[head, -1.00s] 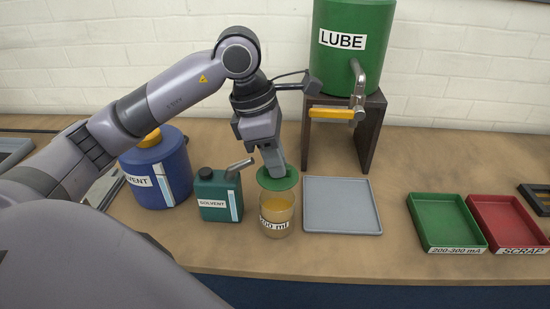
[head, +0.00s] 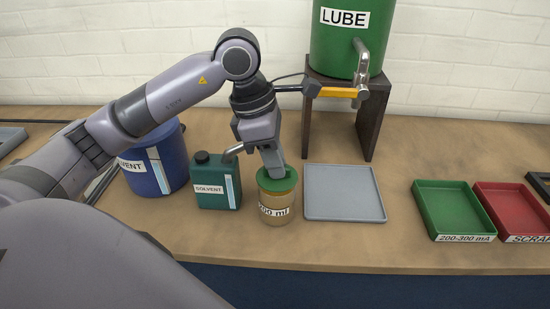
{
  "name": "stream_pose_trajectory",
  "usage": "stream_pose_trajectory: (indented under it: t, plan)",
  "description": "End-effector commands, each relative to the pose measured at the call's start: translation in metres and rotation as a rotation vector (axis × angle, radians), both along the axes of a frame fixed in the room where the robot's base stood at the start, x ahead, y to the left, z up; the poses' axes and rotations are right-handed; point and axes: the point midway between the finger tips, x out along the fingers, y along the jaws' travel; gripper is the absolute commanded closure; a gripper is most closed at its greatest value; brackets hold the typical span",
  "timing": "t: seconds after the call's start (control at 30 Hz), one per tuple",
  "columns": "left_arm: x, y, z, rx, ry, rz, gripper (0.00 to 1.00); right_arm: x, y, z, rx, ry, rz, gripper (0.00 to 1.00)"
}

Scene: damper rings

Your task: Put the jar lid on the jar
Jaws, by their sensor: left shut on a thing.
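The jar (head: 276,215) is clear, holds an amber liquid and carries a 200 ml label. It stands upright on the bench in the middle of the head view. The green jar lid (head: 266,183) is at the jar's mouth and looks level there; I cannot tell whether it is fully seated. My left gripper (head: 276,174) comes down from above and is shut on the lid. Its fingers hide part of the lid. My right gripper is not in view.
A green solvent can (head: 215,183) stands close left of the jar, with a blue solvent drum (head: 155,170) behind it. A grey tray (head: 344,193) lies just right. The lube tank (head: 345,45) sits on a dark stand (head: 369,125). Green (head: 453,210) and red (head: 515,211) trays lie farther right.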

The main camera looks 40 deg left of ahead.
Motion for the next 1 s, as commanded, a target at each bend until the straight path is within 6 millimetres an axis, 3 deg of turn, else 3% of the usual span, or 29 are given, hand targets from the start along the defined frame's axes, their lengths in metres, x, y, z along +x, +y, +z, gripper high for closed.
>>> stream_pose_trajectory:
  t: [0.97, 1.0]
  plan:
    - [0.0, 0.0, -0.015, 0.0, 0.0, 0.0, 1.0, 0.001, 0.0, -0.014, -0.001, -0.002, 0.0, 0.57]
    - [0.0, 0.0, -0.014, 0.0, -0.001, 0.0, 0.77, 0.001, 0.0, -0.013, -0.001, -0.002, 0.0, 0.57]
